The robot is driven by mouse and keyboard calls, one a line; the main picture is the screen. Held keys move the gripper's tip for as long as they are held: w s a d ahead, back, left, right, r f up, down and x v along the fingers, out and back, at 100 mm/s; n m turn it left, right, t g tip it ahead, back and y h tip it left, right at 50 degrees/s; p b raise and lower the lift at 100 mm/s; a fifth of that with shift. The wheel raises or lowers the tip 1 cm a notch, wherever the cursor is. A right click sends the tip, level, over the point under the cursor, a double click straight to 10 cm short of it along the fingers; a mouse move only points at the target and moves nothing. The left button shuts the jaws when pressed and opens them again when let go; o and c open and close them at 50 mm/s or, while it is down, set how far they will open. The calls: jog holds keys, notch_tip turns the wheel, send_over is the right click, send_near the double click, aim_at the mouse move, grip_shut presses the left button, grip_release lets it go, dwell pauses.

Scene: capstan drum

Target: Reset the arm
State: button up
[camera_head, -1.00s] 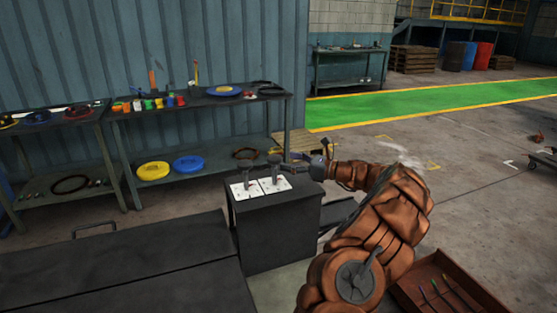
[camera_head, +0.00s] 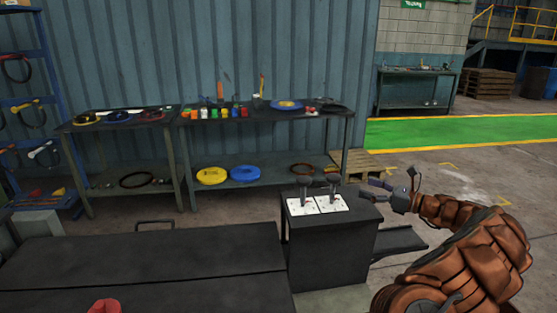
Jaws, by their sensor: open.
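My arm is orange-brown and segmented and comes in from the lower right. My gripper (camera_head: 372,190) is open and empty, with its dark fingers pointing left. It is just above and beside the right part of a dark pedestal box (camera_head: 330,250). The gripper appears apart from the right lever (camera_head: 333,185).
Two shelf tables (camera_head: 265,115) along the blue wall hold coloured discs, small blocks and tools. A long dark flat surface (camera_head: 150,262) lies left of the box. A red rounded thing (camera_head: 105,306) shows at the bottom edge. Open floor lies to the right.

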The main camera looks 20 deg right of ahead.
jog(key=w+a+r+n+g+y, duration=0.1)
jog(key=a+r+n+g+y, duration=0.25)
jog(key=a, duration=0.85)
jog(key=a+r+n+g+y, duration=0.1)
jog(key=a+r+n+g, duration=0.4)
jog(key=a, duration=0.7)
jog(key=s+a+f+n+g+h, duration=0.15)
jog(key=s+a+n, duration=0.25)
jog(key=a, duration=0.4)
jog(key=s+a+f+n+g, duration=0.1)
jog(key=s+a+n+g, duration=0.3)
jog(key=a, duration=0.5)
jog(key=s+a+f+n+g+h, duration=0.1)
jog(key=s+a+f+n+h, duration=0.2)
jog(key=s, duration=0.5)
jog(key=s+a+f+n+g+h, duration=0.2)
jog(key=s+a+n, duration=0.15)
jog(key=s, duration=0.35)
jog(key=s+d+f+n+h, duration=0.3)
jog(key=s+d, duration=0.1)
jog(key=s, duration=0.4)
jog(key=s+d+f+n+h, duration=0.3)
jog(key=s+d+h, duration=0.1)
jog(key=s, duration=0.4)
jog(key=shift+d+f+n, duration=0.2)
jog(key=shift+d+n, duration=0.15)
jog(key=shift+n, duration=0.05)
jog(key=shift+s, duration=0.1)
